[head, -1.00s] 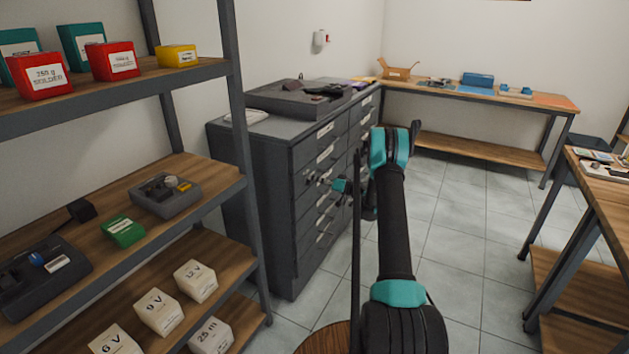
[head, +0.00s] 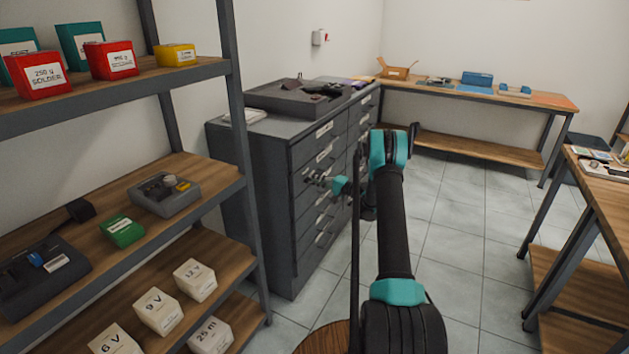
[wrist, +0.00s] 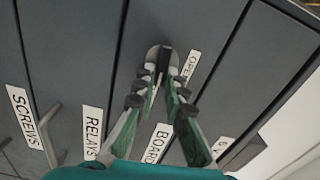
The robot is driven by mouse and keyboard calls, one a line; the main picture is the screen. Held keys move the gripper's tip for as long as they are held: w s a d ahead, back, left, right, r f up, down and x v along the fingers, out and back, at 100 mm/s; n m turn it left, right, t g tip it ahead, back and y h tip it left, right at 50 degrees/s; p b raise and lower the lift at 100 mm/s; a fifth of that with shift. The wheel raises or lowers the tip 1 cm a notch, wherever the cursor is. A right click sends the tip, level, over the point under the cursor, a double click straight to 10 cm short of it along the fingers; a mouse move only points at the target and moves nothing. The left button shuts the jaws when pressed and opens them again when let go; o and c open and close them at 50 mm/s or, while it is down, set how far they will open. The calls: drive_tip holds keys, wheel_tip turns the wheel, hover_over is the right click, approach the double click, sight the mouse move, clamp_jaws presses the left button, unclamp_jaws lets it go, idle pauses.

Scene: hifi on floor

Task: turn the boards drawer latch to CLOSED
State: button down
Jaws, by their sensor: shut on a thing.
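The boards drawer latch (wrist: 154,52) is a small rounded grey piece on the dark drawer front, at the upper middle of the wrist view. The OPEN label (wrist: 190,66) is beside it, and the BOARDS label (wrist: 155,146) is on the same drawer front, partly covered by a finger. My gripper (wrist: 160,76) has its fingertips together on the latch, and they hide part of it. In the head view my gripper (head: 316,179) is at the front of the dark drawer cabinet (head: 262,185), too small there to show the latch. No CLOSED label is visible.
RELAYS (wrist: 92,132) and SCREWS (wrist: 25,118) labels mark neighbouring drawers, with a bar handle (wrist: 48,135) near them. A shelf rack (head: 240,110) stands close on the left. A workbench (head: 590,200) stands on the right. Tiled floor (head: 460,240) is clear between.

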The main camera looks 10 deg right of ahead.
drive_tip(key=shift+m, duration=0.6)
drive_tip(key=c, duration=1.6)
unclamp_jaws()
drive_tip(key=shift+f, duration=0.1)
drive_tip(key=v, duration=1.2)
